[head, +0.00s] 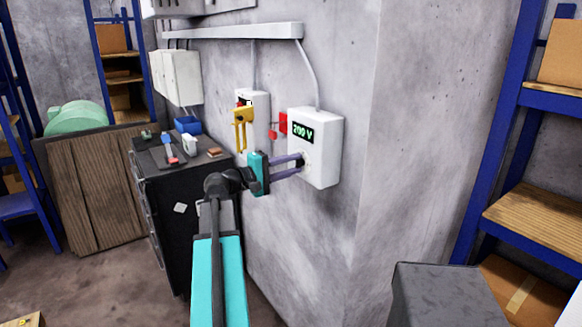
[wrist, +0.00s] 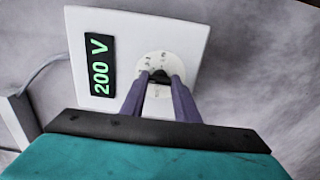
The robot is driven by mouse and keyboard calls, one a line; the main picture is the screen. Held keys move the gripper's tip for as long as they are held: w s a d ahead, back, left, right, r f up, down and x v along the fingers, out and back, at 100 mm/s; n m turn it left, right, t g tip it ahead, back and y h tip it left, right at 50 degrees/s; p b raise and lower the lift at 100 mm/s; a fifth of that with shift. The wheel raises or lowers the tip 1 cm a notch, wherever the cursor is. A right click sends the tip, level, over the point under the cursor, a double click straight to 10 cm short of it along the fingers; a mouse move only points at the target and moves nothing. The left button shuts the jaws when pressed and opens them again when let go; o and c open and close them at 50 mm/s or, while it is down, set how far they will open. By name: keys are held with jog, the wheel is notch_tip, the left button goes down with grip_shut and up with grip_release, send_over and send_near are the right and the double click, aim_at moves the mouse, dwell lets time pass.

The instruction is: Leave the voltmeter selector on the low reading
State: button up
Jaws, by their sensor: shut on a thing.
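The voltmeter is a white box (head: 328,150) on the grey wall. Its dark display (head: 303,132) reads "200 V" in green. In the wrist view the same display (wrist: 101,66) reads "200 V", turned on its side. A round pale dial with small marks (wrist: 149,66) sits beside the display, and the dark selector knob (wrist: 158,76) is at its middle. My gripper (head: 301,164) reaches the front of the box below the display. In the wrist view its two purple fingers (wrist: 160,82) are closed on the selector knob. The fingers hide part of the dial and its marks.
A second white box with a yellow handle (head: 240,115) and a red tag (head: 283,124) are left of the voltmeter. A dark cabinet (head: 180,210) with tools on top stands below left. A blue shelf (head: 530,200) is at the right.

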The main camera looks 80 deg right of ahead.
jog(key=o, duration=1)
jog(key=shift+s+d+r, duration=0.1)
jog(key=shift+s+d, duration=0.1)
jog(key=shift+s, duration=0.05)
jog(key=shift+o, duration=0.2)
jog(key=shift+w+a, duration=0.1)
jog(key=shift+w, duration=0.05)
jog(key=b+v, duration=0.3)
jog(key=v, duration=1)
jog(key=shift+w+a, duration=0.25)
jog(key=shift+a, duration=0.05)
jog(key=shift+w, duration=0.1)
